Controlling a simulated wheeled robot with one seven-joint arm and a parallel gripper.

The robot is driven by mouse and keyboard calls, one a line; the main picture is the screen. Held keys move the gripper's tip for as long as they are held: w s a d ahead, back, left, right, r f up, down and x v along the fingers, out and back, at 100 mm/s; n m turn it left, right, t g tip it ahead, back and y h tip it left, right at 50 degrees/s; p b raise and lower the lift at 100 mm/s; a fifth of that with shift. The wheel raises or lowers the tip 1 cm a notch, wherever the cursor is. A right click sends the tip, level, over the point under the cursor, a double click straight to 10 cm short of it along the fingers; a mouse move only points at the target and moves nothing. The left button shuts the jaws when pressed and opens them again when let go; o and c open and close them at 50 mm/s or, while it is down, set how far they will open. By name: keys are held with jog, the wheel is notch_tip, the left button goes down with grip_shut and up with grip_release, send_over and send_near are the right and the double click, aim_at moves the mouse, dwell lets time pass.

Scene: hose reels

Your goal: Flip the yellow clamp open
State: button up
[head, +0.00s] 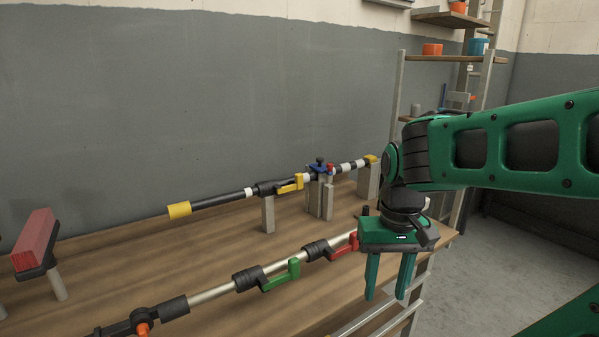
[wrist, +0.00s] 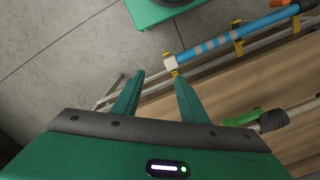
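The yellow clamp (head: 290,184) is a yellow lever on a black collar around the dark rear bar (head: 222,199). The lever lies roughly along the bar, on its near side. I cannot make out the clamp in the wrist view. My gripper (head: 386,296) points down near the bench's right front edge, well to the right of the clamp and nearer the camera. Its two fingers are apart with nothing between them. They also show apart in the wrist view (wrist: 158,77).
A front pipe carries a green clamp (head: 280,276) and a red clamp (head: 342,247). A blue clamp (head: 319,167) and posts stand right of the yellow one. A red block (head: 34,240) stands left. A blue tube (wrist: 228,38) runs beside the bench. Bare wood lies between the bars.

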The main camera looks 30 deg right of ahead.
jog(key=w+d+r+n, duration=0.2)
jog(key=w+r, duration=0.4)
jog(key=w, duration=0.9)
jog(key=w+d+r+n, duration=0.3)
jog(key=w+r, duration=0.3)
jog(key=w, duration=0.8)
jog(key=w+d+r+n, duration=0.2)
jog(key=w+r, duration=0.4)
jog(key=w, duration=0.9)
notch_tip(320, 180, down, 10)
jog(key=shift+s+r, duration=0.1)
jog(key=shift+s, duration=0.05)
jog(key=shift+c, duration=0.3)
